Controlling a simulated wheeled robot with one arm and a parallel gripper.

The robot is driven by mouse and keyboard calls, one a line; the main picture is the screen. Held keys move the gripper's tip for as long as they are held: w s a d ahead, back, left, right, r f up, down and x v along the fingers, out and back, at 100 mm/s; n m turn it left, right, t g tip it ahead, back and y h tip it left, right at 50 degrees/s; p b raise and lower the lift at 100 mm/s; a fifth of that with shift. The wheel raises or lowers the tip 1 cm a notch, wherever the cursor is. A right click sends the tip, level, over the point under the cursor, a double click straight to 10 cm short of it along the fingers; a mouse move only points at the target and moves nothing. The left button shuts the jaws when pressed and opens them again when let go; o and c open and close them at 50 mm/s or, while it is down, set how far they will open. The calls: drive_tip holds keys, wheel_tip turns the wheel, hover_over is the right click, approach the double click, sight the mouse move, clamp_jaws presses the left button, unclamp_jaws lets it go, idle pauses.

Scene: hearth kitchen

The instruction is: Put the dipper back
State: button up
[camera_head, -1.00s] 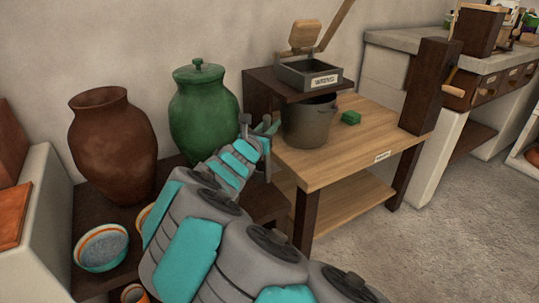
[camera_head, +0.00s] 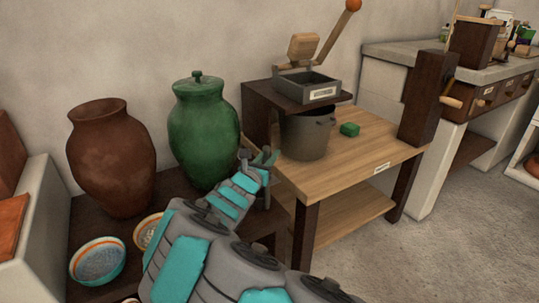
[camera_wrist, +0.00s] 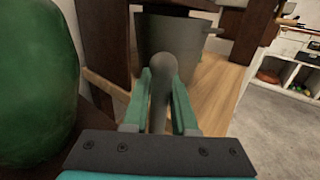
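My gripper (camera_wrist: 165,100) has two teal-green fingers closed around a grey rod with a rounded end (camera_wrist: 164,66), which looks like the dipper's handle. In the head view, my gripper (camera_head: 258,160) is held between the green lidded jar (camera_head: 203,128) and the wooden table (camera_head: 350,150). The dipper's cup is not clearly visible there. A grey pot (camera_head: 305,136) stands on the table under a dark shelf; it also shows ahead of the fingers in the wrist view (camera_wrist: 190,42).
A brown jar (camera_head: 110,160) stands left of the green jar, with bowls (camera_head: 97,262) in front. A press-like device (camera_head: 305,85) sits on the dark shelf above the pot. A small green block (camera_head: 350,129) lies on the table. Floor at right is clear.

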drive_tip(key=o, duration=0.4)
drive_tip(key=shift+r, duration=0.15)
drive_tip(key=v, duration=1.2)
drive_tip(key=shift+r, duration=0.15)
